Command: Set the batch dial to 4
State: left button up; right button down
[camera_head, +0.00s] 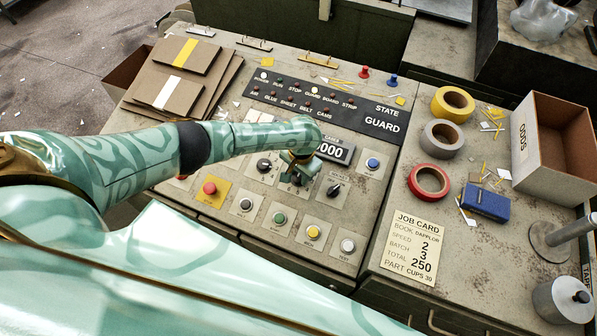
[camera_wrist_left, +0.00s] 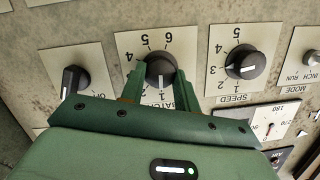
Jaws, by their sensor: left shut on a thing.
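The batch dial (camera_wrist_left: 160,68) is a black round knob on a cream plate, shown upside down in the left wrist view. Its plate carries numbers up to 6, and the word BATCH is partly covered. Its white pointer mark appears to face the 1 at the gripper's side. My left gripper (camera_wrist_left: 160,78) is shut on the knob, with one green finger on each side. In the head view my left gripper (camera_head: 299,163) is at the panel and hides most of the dial. My right gripper is not in view.
The speed dial (camera_wrist_left: 247,63) and another black knob (camera_wrist_left: 75,80) flank the batch dial closely. A red button (camera_head: 209,188) and several other buttons lie nearer the panel's front. The job card (camera_head: 414,246) reads speed 2, batch 3, total 250. Tape rolls (camera_head: 429,181) lie right.

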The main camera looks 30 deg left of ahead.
pick_arm(q)
jog(key=shift+s+d+r+m+p, duration=0.1)
jog(key=shift+d+r+m+p, duration=0.05)
jog(key=shift+m+p, duration=0.85)
jog(key=shift+m+y+p, duration=0.4)
jog(key=shift+m+p, duration=0.05)
jog(key=shift+m, duration=0.25)
jog(key=m, duration=0.3)
jog(key=shift+m+t+y+p, duration=0.3)
jog(key=shift+t+p, duration=0.1)
jog(key=m, duration=0.2)
jog(key=m+t+p, duration=0.1)
jog(key=m, duration=0.1)
jog(key=shift+s+d+f+y, duration=0.15)
jog(key=shift+f+y, duration=0.05)
jog(key=shift+y, duration=0.1)
jog(key=m+t+p, duration=0.1)
jog(key=m, duration=0.4)
jog(key=shift+s+m, duration=0.1)
jog(key=shift+m, duration=0.3)
jog(key=m, duration=0.3)
jog(key=m+t+p, duration=0.1)
jog(key=m, duration=0.2)
jog(key=shift+s+f+t, duration=0.1)
jog(key=shift+s+t, duration=0.05)
jog(key=shift+t, duration=0.15)
jog(key=shift+m, duration=0.3)
